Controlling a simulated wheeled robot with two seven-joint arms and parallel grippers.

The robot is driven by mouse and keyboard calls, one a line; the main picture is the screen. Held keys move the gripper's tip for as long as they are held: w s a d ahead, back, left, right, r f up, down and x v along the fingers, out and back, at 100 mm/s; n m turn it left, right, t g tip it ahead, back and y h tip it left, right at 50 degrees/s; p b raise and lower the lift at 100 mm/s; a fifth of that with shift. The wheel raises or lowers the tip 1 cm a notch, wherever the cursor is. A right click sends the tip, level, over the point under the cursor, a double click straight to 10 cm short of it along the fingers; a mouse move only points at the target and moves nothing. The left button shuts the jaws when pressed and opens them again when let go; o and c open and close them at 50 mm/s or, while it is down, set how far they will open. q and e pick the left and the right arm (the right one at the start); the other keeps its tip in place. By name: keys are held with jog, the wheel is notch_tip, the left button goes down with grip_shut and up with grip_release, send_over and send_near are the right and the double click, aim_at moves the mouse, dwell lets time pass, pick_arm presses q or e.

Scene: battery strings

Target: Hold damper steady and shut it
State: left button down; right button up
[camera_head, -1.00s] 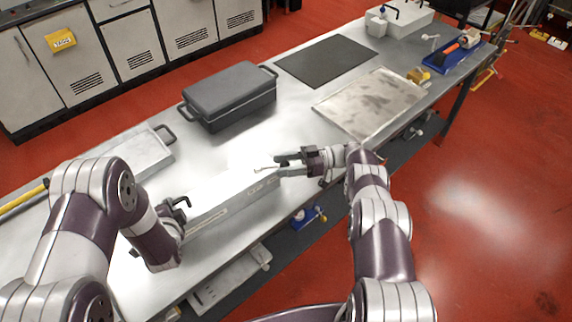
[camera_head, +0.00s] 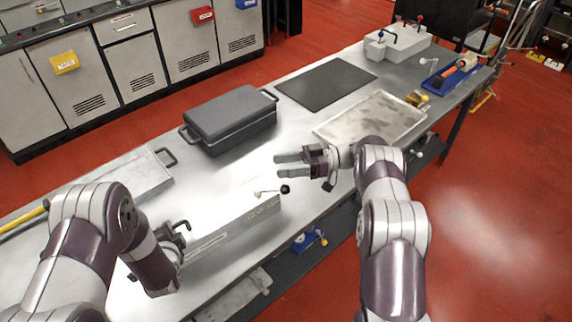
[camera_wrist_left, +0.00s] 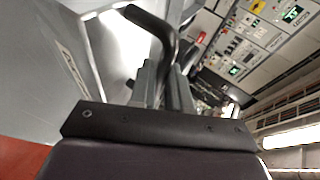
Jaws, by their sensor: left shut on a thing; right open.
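The damper (camera_head: 236,222) is a long pale grey box lying along the front of the steel bench. A dark bent handle (camera_head: 181,227) stands at the damper's left end. My left gripper is shut on this handle, which shows between its fingers in the left wrist view (camera_wrist_left: 166,78). Its fingertips are mostly hidden in the head view.
A dark grey lidded case (camera_head: 230,118) stands behind the damper. A black mat (camera_head: 325,83) and a shallow metal tray (camera_head: 370,117) lie to the right. A flat grey box (camera_head: 120,180) lies at the left. The bench's front edge is close to the damper.

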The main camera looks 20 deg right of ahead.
jog(key=shift+f, duration=0.1)
jog(key=shift+c, duration=1.3)
jog(key=shift+n, duration=0.4)
jog(key=r, duration=0.4)
jog(key=shift+w+r, duration=0.4)
grip_shut()
notch_tip(320, 180, up, 8)
jog(key=m+t+h, duration=0.3)
jog(key=t, duration=0.3)
send_over(273, 190)
jog(key=d, duration=0.1)
jog(key=s+d+f+n+g+h, duration=0.1)
jog(key=s+d+f+h, duration=0.1)
jog(key=s+f+h, duration=0.5)
jog(key=s+d+f+h, duration=0.3)
jog(key=s+f+h, duration=0.1)
jog(key=s+f, duration=0.45)
jog(key=w+a+f, duration=0.2)
jog(key=w+f, duration=0.4)
jog(key=w, duration=0.3)
jog(key=shift+w+a+f+n, duration=0.15)
jog(key=shift+w+a+n, duration=0.05)
jog(key=shift+w+n, duration=0.2)
